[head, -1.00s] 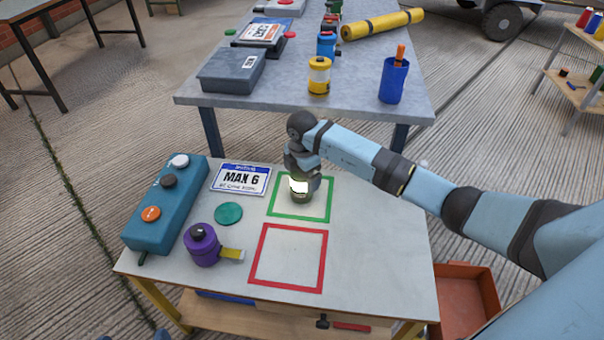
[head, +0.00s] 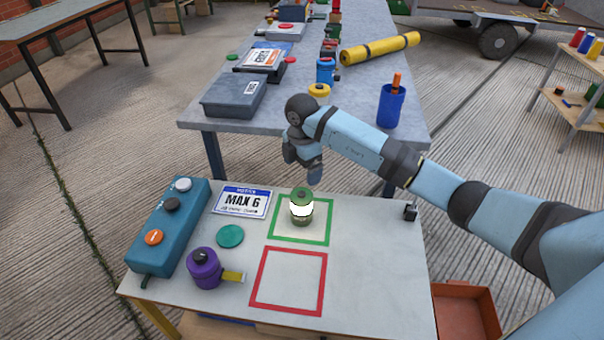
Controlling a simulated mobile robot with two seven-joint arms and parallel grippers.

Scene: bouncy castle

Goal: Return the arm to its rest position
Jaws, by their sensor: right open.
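My right arm reaches in from the right edge. Its right gripper (head: 303,170) hangs just above and behind the green canister, apart from it, open and empty as far as I can see. The green canister (head: 301,207), with a pale band, stands upright inside the green square (head: 287,237) on the small table (head: 375,280). My left arm and left gripper are out of view.
On the small table are a teal button box (head: 168,235), a MAX 6 sign (head: 242,202), a green disc (head: 230,236), a purple tape dispenser (head: 205,270), a red square (head: 289,282) and a small dark object (head: 410,212). A grey table (head: 300,120) with several items stands behind.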

